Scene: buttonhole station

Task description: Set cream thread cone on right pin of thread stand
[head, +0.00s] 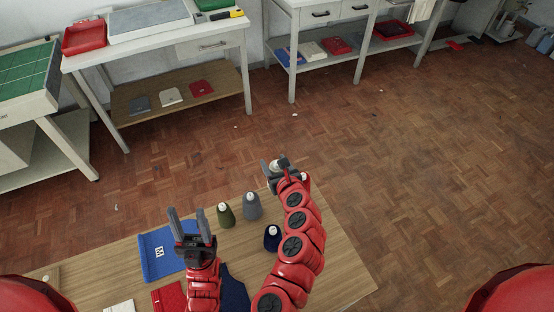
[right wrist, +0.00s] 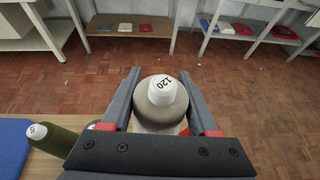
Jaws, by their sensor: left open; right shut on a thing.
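My right gripper (head: 274,166) is shut on the cream thread cone (right wrist: 160,108), which has a white top marked 120. The jaws lie along both sides of the cone. In the head view only a pale bit of it shows between the fingers, near the table's far edge.
On the wooden table (head: 100,262) stand an olive cone (head: 226,218), a grey cone (head: 252,209) and a navy cone (head: 272,240). The olive cone also shows in the right wrist view (right wrist: 62,140). A blue cloth (head: 157,252) lies left of them. Open floor lies beyond.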

